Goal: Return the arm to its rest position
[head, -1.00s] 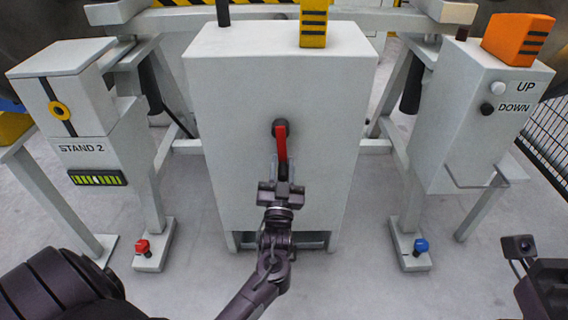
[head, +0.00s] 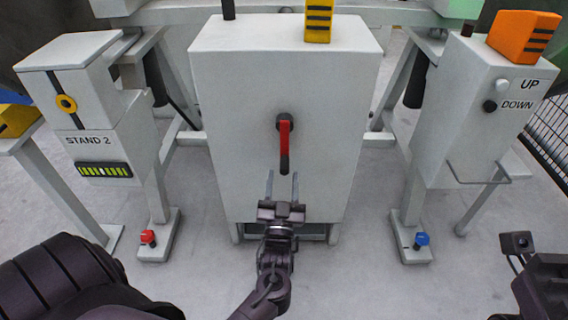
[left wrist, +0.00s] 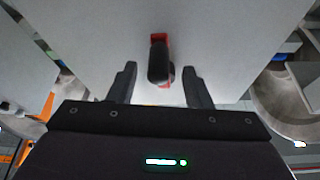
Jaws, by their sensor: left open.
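My left gripper (head: 282,188) is in front of the white cabinet, below the red handle (head: 284,139). Its two fingers are apart and nothing is between them in the head view. The handle has a dark tip and hangs straight down from a dark pivot on the cabinet front. In the left wrist view, the handle (left wrist: 163,62) lies ahead of and between the open fingers (left wrist: 158,84), apart from them. My right gripper does not clearly show; only a dark part of my right arm is at the lower right of the head view.
The white cabinet (head: 240,110) stands in the middle. The STAND 2 post (head: 95,150) is at the left and the UP/DOWN box (head: 465,125) at the right. A red button (head: 148,237) and a blue button (head: 421,239) sit on the stand feet. Grey floor lies between them.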

